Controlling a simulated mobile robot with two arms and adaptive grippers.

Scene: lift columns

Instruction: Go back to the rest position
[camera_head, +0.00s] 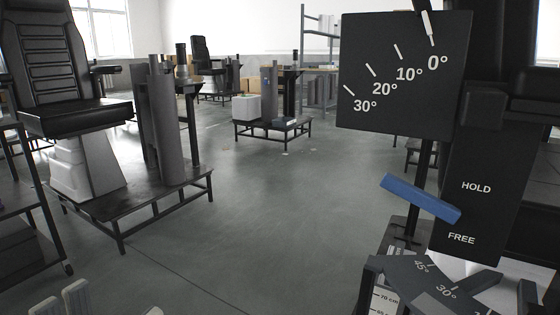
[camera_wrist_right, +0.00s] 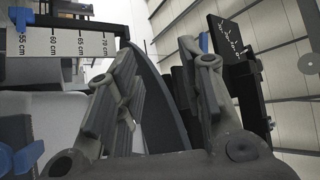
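My left gripper (camera_head: 62,302) shows only as two pale fingertips at the bottom left edge of the head view. They are apart, with bare floor between and around them. My right gripper (camera_wrist_right: 158,62) fills the lower wrist view. Its two grey fingers are spread, with nothing seen held between them; a dark curved panel (camera_wrist_right: 155,100) lies behind the gap. I cannot make out the right gripper in the head view. On the right column, a blue lever (camera_head: 420,198) sits tilted beside the HOLD and FREE labels.
A black angle board (camera_head: 392,90) hangs above the lever, its white pointer near 0°. A lower angle plate (camera_head: 435,284) is at bottom right. A centimetre scale (camera_wrist_right: 68,43) lies near my right fingers. A black chair (camera_head: 50,70) and low platform (camera_head: 130,205) stand left; the middle floor is clear.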

